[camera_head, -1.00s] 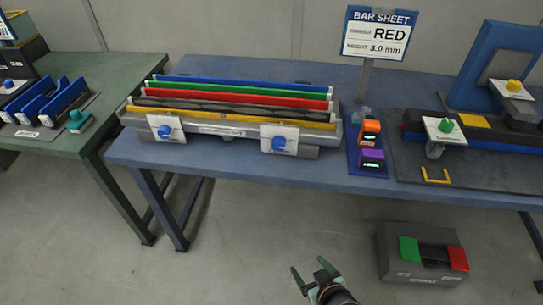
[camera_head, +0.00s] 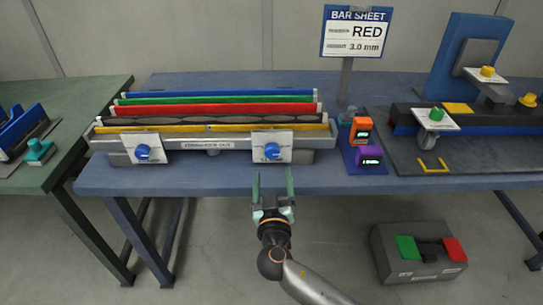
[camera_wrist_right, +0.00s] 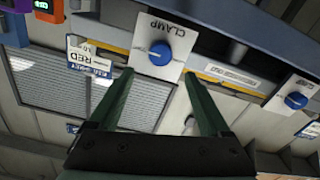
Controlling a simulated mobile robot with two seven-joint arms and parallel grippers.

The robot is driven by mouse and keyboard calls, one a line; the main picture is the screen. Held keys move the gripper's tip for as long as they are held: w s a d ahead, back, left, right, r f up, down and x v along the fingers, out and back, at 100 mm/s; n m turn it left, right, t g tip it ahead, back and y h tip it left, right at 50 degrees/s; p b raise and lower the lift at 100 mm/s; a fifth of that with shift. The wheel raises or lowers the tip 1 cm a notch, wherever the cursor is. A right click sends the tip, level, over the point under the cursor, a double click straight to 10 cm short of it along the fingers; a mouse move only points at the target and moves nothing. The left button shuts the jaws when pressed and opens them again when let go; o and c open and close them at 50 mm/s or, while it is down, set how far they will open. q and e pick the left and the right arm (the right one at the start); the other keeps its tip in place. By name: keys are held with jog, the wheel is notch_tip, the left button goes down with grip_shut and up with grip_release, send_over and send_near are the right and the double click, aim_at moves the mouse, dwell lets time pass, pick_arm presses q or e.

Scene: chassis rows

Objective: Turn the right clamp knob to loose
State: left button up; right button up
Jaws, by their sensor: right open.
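The right clamp knob (camera_head: 272,151) is blue and round on a white plate (camera_head: 288,150) at the front of the bar rack (camera_head: 222,144). My right gripper (camera_head: 273,180) is open and empty, in front of and below this knob, apart from it. In the right wrist view the knob (camera_wrist_right: 160,53) shows beyond and between the two open fingers (camera_wrist_right: 158,85), on a plate marked CLAMP. The left clamp knob (camera_head: 143,152) is also blue, on its own white plate; it shows in the wrist view (camera_wrist_right: 296,100) too. My left gripper is not in view.
The rack holds blue, green, red, black and yellow bars on the blue table (camera_head: 205,182). An orange device (camera_head: 361,130) and a purple device (camera_head: 369,156) stand right of the rack. A sign (camera_head: 352,32) reads RED, 3.0 mm. A grey pedal box (camera_head: 417,253) lies on the floor.

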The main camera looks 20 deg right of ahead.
aim_at(272, 154)
jog(key=x, duration=0.8)
jog(key=shift+f, duration=0.1)
jog(key=shift+c, duration=0.3)
grip_shut()
